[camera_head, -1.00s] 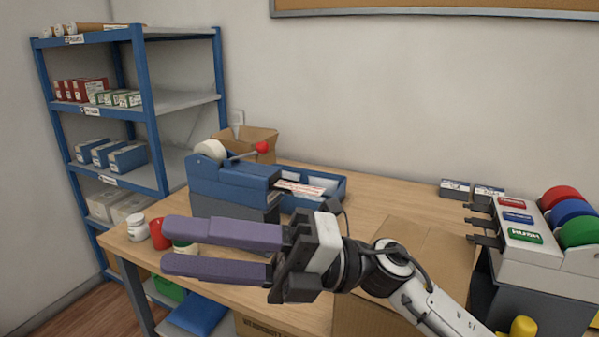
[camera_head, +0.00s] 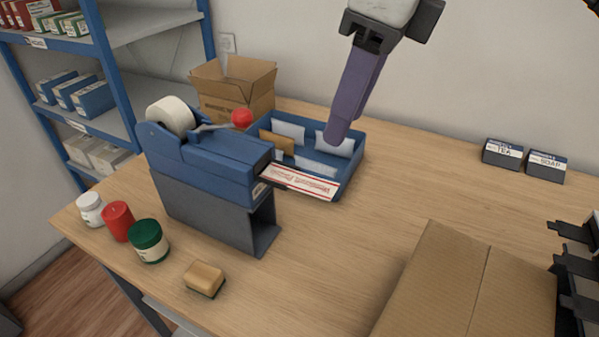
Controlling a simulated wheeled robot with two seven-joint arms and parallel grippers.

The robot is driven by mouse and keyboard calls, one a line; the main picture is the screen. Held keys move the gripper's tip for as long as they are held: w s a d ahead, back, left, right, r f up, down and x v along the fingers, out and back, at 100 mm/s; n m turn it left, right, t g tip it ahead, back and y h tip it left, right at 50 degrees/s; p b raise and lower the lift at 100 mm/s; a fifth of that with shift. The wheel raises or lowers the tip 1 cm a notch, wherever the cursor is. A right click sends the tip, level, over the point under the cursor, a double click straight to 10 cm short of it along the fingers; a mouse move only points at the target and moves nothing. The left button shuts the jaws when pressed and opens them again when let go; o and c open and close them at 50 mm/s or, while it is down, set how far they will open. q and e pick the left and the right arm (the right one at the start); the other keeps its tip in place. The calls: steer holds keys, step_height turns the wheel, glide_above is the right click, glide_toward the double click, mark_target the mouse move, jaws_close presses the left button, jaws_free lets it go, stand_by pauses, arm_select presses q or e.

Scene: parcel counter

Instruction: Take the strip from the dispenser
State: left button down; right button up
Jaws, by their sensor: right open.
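The blue dispenser (camera_head: 215,160) stands on a dark grey stand on the wooden table, with a white roll on top and a red-knobbed lever (camera_head: 242,118). The strip (camera_head: 302,182), white with red print, sticks out of the dispenser's right side, in front of the blue tray. My right gripper (camera_head: 338,137) is open and points down from the top of the view. Its purple fingers overlap in this view, tips over the tray's back right part, behind and above the strip, apart from it.
The blue tray (camera_head: 352,165) holds several envelopes. A cardboard box (camera_head: 233,88) stands behind the dispenser. A white jar (camera_head: 91,209), red jar (camera_head: 118,221), green-lidded jar (camera_head: 148,241) and sponge (camera_head: 204,279) stand in front. Flat cardboard (camera_head: 455,285) lies at right.

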mark_target(327, 189)
steer(key=b+x, duration=0.2)
steer(key=x, duration=0.1)
steer(key=d+b+x, duration=0.1)
steer(key=b+x, duration=0.1)
steer(key=x, duration=0.1)
steer(key=b+x, duration=0.3)
steer(key=shift+s+d+f, duration=0.15)
steer(key=shift+s+f, duration=0.2)
steer(key=shift+f, duration=0.55)
steer(key=shift+w+a+f+b, duration=0.15)
steer(key=shift+a+f+b, duration=0.1)
steer(key=shift+f+b, duration=0.2)
steer(key=c, duration=0.5)
